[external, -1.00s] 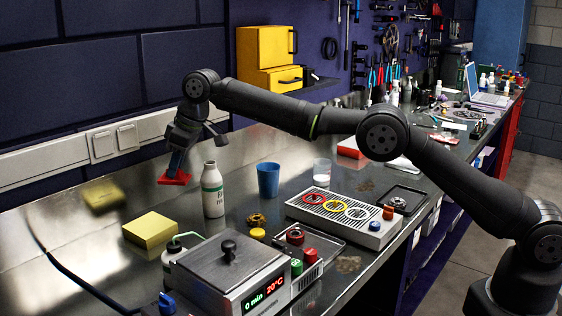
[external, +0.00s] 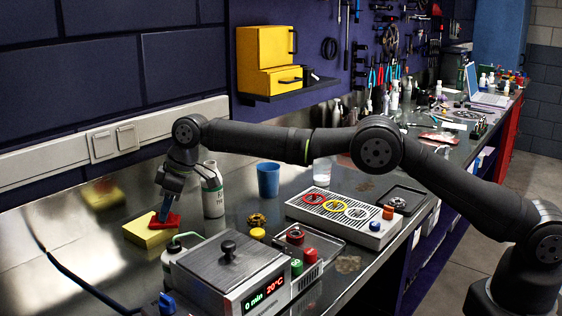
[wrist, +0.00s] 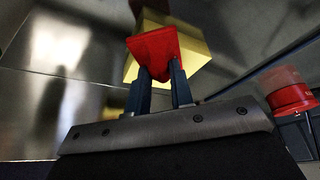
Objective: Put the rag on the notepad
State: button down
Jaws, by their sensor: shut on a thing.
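The rag (external: 166,221) is red and small. My gripper (external: 166,208) is shut on it and points down. The notepad (external: 146,236) is a thick yellow block on the metal bench. In the external view the rag overlaps the notepad's right part; I cannot tell whether they touch. In the wrist view the rag (wrist: 155,47) is pinched between the fingertips (wrist: 159,76), with the yellow notepad (wrist: 197,56) behind it, partly hidden.
A white bottle (external: 213,193) stands just right of my gripper, partly behind my wrist. A blue cup (external: 268,180) is farther right. A heating unit with a lid (external: 228,270) sits in front. A small bottle with a green tube (external: 172,258) is near the notepad's front.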

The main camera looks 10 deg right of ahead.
aim_at(159, 212)
jog(key=shift+f, duration=0.1)
jog(key=c, duration=1.3)
grip_release()
jog(key=shift+o, duration=0.2)
jog(key=v, duration=1.2)
jog(key=shift+a, duration=0.1)
jog(key=x, duration=1.1)
jog(key=shift+a+f, duration=0.1)
jog(key=shift+f, duration=0.3)
jog(key=shift+r, duration=1.65)
